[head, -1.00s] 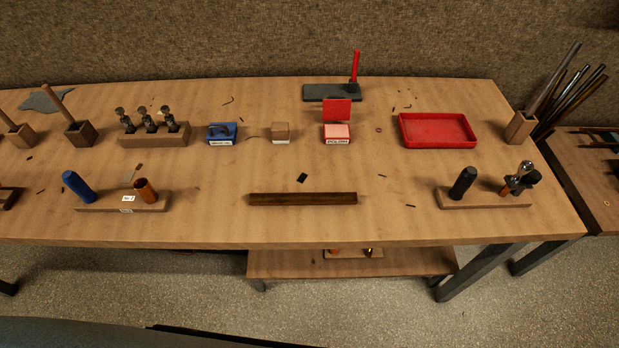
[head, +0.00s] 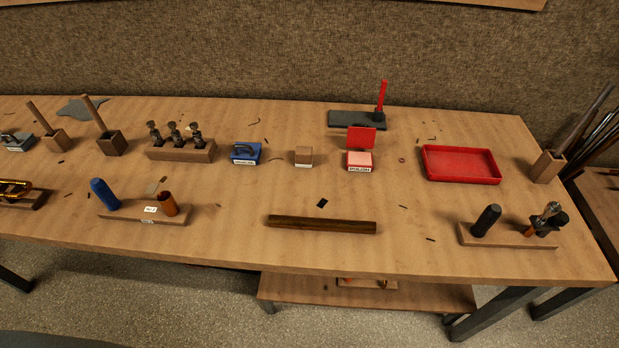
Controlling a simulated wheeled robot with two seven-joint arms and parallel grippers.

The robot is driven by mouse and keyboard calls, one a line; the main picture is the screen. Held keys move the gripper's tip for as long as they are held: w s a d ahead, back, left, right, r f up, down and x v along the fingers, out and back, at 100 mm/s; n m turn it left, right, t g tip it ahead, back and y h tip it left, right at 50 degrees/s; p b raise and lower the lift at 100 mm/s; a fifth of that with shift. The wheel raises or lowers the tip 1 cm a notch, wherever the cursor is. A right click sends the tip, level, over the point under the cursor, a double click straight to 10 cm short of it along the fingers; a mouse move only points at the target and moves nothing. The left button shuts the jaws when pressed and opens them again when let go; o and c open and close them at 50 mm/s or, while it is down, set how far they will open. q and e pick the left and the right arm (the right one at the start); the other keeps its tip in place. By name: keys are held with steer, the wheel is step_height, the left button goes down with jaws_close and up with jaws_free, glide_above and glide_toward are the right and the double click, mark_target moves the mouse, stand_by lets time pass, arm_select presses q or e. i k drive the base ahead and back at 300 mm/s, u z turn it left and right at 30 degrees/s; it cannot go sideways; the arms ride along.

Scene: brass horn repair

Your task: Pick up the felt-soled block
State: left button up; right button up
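A small light-brown wooden block (head: 303,156) sits on the workbench between a blue labelled item (head: 245,154) and an open red box with a raised lid (head: 360,161). It looks most like the felt-soled block, but its underside is hidden, so no felt shows. The blue item has a dark raised part on top and a white label on its front. Neither of my grippers is in view.
The wooden workbench (head: 240,230) also holds a rack of metal tools (head: 180,150), a dark bar (head: 320,225), a red tray (head: 460,164) and tool stands at the front left (head: 145,213) and right (head: 508,236). Bare wood lies in front of the block.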

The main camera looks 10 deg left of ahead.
mark_target(303, 153)
steer(key=k, duration=0.5)
steer(key=u, duration=2.3)
steer(key=i, duration=1.45)
steer(key=z, duration=2.2)
